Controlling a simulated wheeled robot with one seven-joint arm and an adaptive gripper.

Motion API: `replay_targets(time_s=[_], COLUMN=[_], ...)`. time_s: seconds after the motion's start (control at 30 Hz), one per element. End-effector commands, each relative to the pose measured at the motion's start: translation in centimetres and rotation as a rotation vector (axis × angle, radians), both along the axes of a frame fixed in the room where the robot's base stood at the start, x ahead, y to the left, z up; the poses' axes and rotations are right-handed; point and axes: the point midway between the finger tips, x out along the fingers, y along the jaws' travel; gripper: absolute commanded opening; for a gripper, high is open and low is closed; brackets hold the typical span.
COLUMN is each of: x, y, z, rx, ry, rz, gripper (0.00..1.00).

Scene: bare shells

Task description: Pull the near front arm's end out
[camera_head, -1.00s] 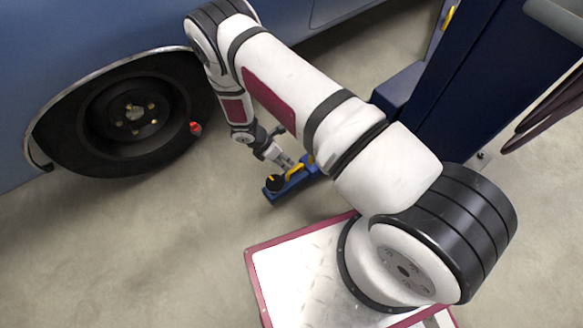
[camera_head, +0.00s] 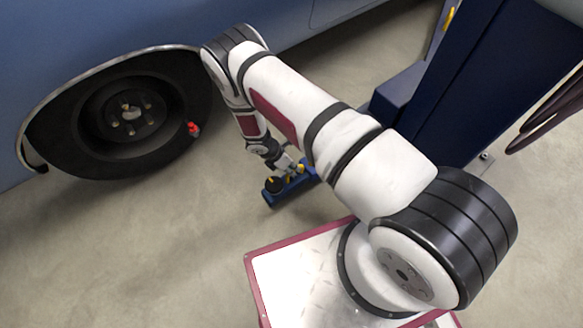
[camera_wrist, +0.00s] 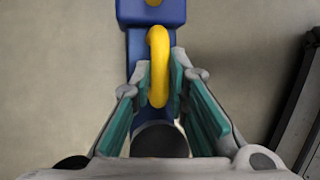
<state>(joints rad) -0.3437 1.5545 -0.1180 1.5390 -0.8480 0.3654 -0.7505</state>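The near front arm (camera_head: 290,186) is a blue bar low over the floor, with a round black pad (camera_head: 274,185) at its end. In the wrist view the blue arm (camera_wrist: 134,45) runs up from the dark pad (camera_wrist: 160,140). A yellow handle (camera_wrist: 159,60) stands up on it. My gripper (camera_wrist: 161,82) has one green-padded finger on each side of the handle. The fingers look spread, with the handle between their tips; whether the pads touch it is hard to see. In the head view my gripper (camera_head: 290,168) is down at the handle, small and partly hidden.
A blue car (camera_head: 100,30) with a bare wheel hub (camera_head: 128,113) stands at the left; a red item (camera_head: 194,129) shows near its tyre. A dark blue lift post (camera_head: 470,80) stands at the right, with hoses (camera_head: 550,110) beside it. Open concrete floor lies at the lower left.

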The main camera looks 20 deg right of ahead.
Motion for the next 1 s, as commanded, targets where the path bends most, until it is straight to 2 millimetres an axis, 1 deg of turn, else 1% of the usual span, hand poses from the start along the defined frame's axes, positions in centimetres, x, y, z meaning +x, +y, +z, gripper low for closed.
replay_targets(time_s=[0.23,0.33,0.37,0.43,0.6,0.7,0.83,0.9,1.0], x=[0.0,-0.3,-0.4,-1.0,-2.6,-3.4,-4.2,-4.4,-4.6], y=[0.1,1.1,1.6,3.4,8.4,10.9,13.0,13.6,13.9], z=[0.0,0.0,-0.1,-0.1,-0.2,-0.2,-0.2,-0.1,-0.1], rx=[0.000,0.001,0.003,0.004,0.007,0.006,0.004,0.003,0.004], ry=[0.000,0.001,0.001,0.002,0.002,0.001,0.001,0.001,0.002], rz=[0.000,0.003,0.004,0.006,0.006,0.005,0.004,0.002,0.000], gripper=[0.00,0.00,0.00,0.00,0.00,0.00,0.00,0.00,0.00])
